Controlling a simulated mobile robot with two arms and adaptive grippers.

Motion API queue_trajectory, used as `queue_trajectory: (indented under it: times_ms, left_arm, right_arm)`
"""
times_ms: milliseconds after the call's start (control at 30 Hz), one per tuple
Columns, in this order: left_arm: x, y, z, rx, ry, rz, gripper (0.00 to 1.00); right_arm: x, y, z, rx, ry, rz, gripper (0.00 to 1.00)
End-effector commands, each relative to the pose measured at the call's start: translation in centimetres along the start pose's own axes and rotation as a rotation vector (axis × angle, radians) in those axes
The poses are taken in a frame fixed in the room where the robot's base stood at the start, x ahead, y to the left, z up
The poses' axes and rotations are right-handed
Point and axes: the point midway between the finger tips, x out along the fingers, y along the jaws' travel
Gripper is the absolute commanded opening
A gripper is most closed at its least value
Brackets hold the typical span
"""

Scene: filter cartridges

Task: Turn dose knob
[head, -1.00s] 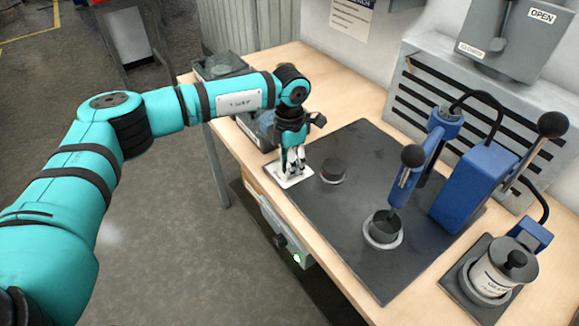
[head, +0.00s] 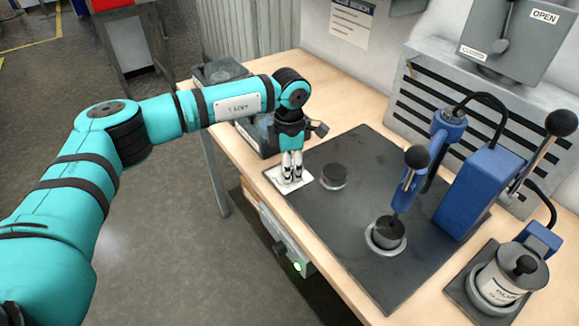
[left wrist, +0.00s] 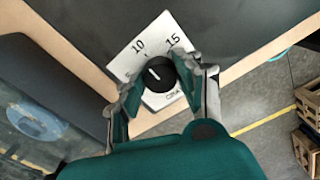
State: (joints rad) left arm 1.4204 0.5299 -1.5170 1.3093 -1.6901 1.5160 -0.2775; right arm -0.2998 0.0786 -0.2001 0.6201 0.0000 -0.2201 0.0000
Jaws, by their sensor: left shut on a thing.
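The dose knob is a round black knob (left wrist: 158,74) with a white pointer line, in the left wrist view. It sits on a white dial plate (left wrist: 150,48) with the numbers 10 and 15 showing. The plate also shows in the head view (head: 283,183) at the left corner of the dark mat. My left gripper (head: 291,178) points down over the plate and is shut on the knob, one finger on each side. The white line points up and to the left, to the left of the 10–15 middle. My right gripper is out of view.
On the dark mat (head: 340,245) stand a black round piece (head: 334,175) and a cup in a ring (head: 386,235) under a blue lever press (head: 470,190). A lidded canister (head: 508,278) stands at the right. Grey bins (head: 222,73) lie behind my gripper.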

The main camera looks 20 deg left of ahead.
Motion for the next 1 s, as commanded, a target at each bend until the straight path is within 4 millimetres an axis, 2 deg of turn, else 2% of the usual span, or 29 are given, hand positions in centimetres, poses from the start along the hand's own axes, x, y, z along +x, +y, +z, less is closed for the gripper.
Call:
queue_trajectory:
  times_ms: [67,100,267,533,633,767,1000]
  left_arm:
    - [-0.2,0.1,0.0,-0.002,-0.002,0.002,0.03]
    - [-0.2,0.1,0.0,-0.002,-0.002,0.002,0.39]
    - [-0.1,0.1,0.0,-0.002,-0.002,0.002,0.58]
    - [-0.1,0.1,0.0,-0.002,-0.001,0.001,0.58]
    - [-0.9,0.1,0.0,-0.002,-0.002,0.002,0.58]
    - [-3.0,0.1,0.0,-0.002,-0.003,0.003,0.58]
    - [-8.2,0.1,0.0,-0.002,-0.003,0.004,0.58]
  right_arm:
    - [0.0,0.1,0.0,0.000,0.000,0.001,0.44]
    - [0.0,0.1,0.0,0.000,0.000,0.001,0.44]
    - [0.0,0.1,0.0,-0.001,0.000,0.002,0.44]
    - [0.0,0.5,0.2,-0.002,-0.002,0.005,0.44]
    - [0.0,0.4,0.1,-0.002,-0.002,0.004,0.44]
    - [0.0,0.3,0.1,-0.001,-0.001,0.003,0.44]
    - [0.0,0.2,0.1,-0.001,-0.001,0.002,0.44]
